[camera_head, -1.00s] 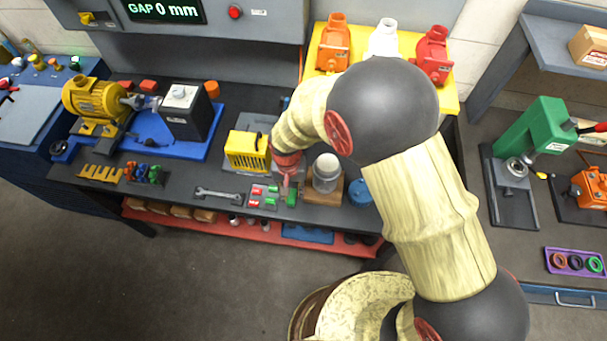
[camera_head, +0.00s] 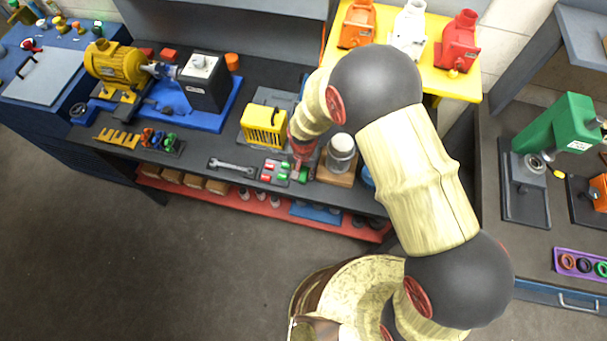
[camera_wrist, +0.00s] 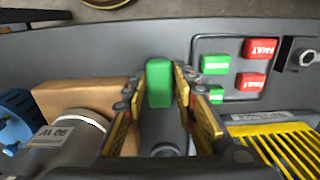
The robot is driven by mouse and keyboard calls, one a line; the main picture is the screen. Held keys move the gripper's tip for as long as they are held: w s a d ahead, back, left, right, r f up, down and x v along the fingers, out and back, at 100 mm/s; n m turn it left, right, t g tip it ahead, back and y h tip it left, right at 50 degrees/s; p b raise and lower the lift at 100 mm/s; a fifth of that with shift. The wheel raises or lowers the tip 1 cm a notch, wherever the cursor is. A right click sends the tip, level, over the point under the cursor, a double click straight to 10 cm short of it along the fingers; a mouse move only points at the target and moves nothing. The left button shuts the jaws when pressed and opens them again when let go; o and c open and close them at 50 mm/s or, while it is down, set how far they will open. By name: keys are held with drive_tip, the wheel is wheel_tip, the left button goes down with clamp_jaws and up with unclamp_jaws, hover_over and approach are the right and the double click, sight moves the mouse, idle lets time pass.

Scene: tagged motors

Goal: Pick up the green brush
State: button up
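The green brush is likely the small green block (camera_wrist: 159,82) between my fingertips in the wrist view. It also shows in the head view (camera_head: 303,175), at the right of the tag plate near the bench's front edge. My gripper (camera_wrist: 160,88) reaches down over it, with one finger on each side. The gaps between the fingers and the green block look very narrow; contact is not clear. In the head view my gripper (camera_head: 297,170) is partly hidden by its own wrist. A dark part (camera_wrist: 163,128) below the green block is hard to make out.
A plate with red and green tags (camera_wrist: 235,68) lies close on the right in the wrist view. A yellow finned motor (camera_head: 264,125) and a wrench (camera_head: 232,167) are left.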

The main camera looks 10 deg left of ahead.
sight(303, 174)
drive_tip(key=c, duration=0.4)
clamp_jaws()
drive_tip(key=shift+r, duration=0.5)
wheel_tip(303, 174, up, 2)
drive_tip(key=shift+r, duration=0.25)
drive_tip(key=s+d+r, duration=0.7)
drive_tip(key=s+r, duration=0.2)
drive_tip(key=s, duration=0.3)
drive_tip(key=shift+d+r+p, duration=0.2)
drive_tip(key=shift+r+p, duration=0.05)
drive_tip(key=shift+p, duration=0.05)
